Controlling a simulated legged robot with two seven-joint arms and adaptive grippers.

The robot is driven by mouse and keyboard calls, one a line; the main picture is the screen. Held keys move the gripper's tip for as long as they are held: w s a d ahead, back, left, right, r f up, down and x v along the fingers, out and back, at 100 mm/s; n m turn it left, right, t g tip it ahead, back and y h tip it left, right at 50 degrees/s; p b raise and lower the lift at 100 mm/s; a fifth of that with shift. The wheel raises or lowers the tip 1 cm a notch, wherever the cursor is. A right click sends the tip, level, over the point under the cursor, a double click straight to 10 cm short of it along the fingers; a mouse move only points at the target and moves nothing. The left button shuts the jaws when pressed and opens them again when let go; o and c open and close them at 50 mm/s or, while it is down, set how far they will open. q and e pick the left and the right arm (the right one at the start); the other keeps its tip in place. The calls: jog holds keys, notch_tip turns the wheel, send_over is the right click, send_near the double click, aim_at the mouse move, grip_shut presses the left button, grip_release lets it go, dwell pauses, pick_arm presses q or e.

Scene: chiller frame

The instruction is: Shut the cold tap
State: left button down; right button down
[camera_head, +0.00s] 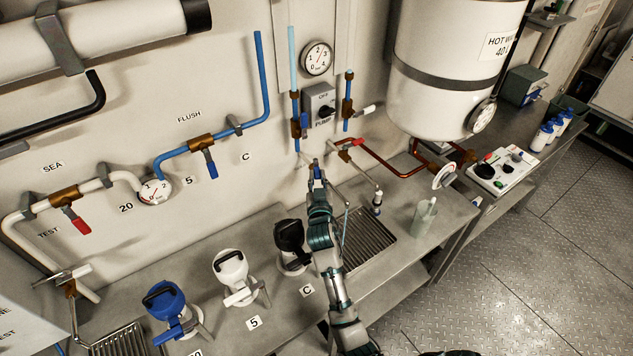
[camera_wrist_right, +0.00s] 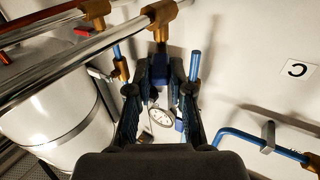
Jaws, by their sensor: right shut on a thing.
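The cold tap shows best in the right wrist view as a brass body (camera_wrist_right: 160,22) on a chrome pipe, with a dark blue lever (camera_wrist_right: 160,70) between my fingers. My right gripper (camera_head: 317,174) reaches up to the wall above the sink and covers most of this tap in the head view. In the wrist view, my right gripper (camera_wrist_right: 159,88) is shut on the lever, with one finger on each side. The lever's exact angle is hard to tell. My left gripper is not in view.
The red-levered hot tap (camera_head: 352,143) and chrome spout (camera_head: 367,174) are close on the right. A blue-levered valve (camera_head: 304,125) sits just above. The ribbed drainer (camera_head: 368,240) lies below. Black (camera_head: 289,235), white (camera_head: 230,267) and blue (camera_head: 164,300) filter units stand left.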

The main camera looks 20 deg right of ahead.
aim_at(316, 176)
jog(key=shift+w+a, duration=0.15)
jog(key=shift+a, duration=0.2)
jog(key=c, duration=1)
grip_release()
jog(key=shift+d+f, duration=0.1)
jog(key=shift+d, duration=0.05)
jog(key=shift+c, duration=0.2)
jog(key=shift+d, duration=0.2)
notch_tip(316, 176, up, 10)
jog(key=shift+w+f, duration=0.1)
jog(key=shift+w, duration=0.05)
